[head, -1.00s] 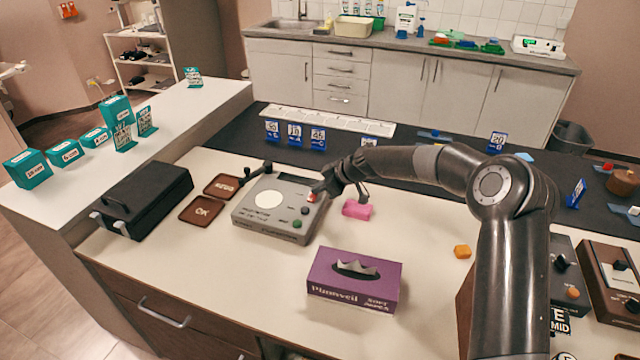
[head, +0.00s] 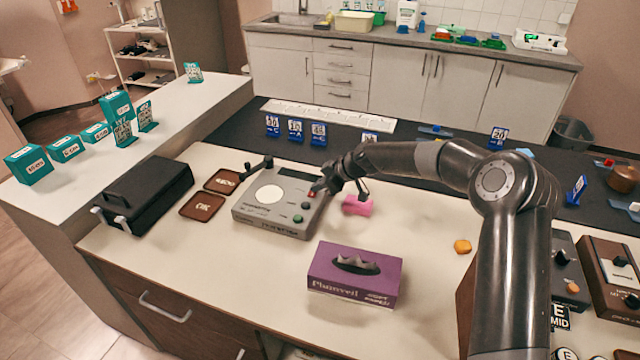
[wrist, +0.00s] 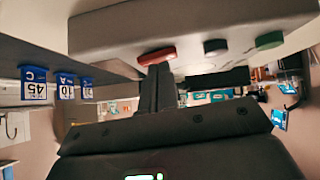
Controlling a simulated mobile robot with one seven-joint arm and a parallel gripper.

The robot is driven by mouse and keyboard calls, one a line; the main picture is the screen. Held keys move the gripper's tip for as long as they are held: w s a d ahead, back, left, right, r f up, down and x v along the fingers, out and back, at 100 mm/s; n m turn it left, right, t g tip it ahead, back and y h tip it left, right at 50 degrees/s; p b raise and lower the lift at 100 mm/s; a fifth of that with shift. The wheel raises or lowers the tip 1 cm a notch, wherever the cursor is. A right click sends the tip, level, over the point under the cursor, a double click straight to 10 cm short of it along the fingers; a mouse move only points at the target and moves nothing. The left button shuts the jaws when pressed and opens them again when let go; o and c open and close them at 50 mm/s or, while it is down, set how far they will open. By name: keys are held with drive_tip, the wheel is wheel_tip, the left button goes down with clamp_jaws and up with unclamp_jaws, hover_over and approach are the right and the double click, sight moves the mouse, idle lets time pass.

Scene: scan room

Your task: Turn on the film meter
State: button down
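The film meter (head: 254,213) is a grey box with a white round disc on top, standing on the cream counter. Along its right side are a red button (head: 312,193), a dark button (head: 305,205) and a green button (head: 297,218). My gripper (head: 318,187) is over the meter's right rear, at the red button. In the wrist view the two fingers (wrist: 157,72) are together, with nothing visible between them. Their tips are right at the red button (wrist: 157,56); I cannot tell whether they press it. The dark button (wrist: 215,46) and green button (wrist: 268,40) are clear of the fingers.
A pink block (head: 357,206) lies just right of the meter, under my wrist. A purple tissue box (head: 354,274) stands in front. Left are two brown trays (head: 202,207) and a black case (head: 146,196). Blue number signs (head: 295,130) stand behind. Counter right of the tissue box is mostly clear.

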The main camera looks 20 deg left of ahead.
drive_tip(key=shift+s+r, duration=0.1)
drive_tip(key=shift+s, duration=0.05)
drive_tip(key=shift+r, duration=0.35)
drive_tip(key=r, duration=0.2)
drive_tip(key=shift+s+r, duration=0.2)
drive_tip(key=shift+r, duration=0.2)
drive_tip(key=v, duration=1)
drive_tip(key=shift+s+r, duration=0.15)
drive_tip(key=shift+s, duration=0.2)
drive_tip(key=shift+w+t, duration=0.3)
drive_tip(key=shift+w, duration=0.4)
drive_tip(key=shift+a, duration=0.1)
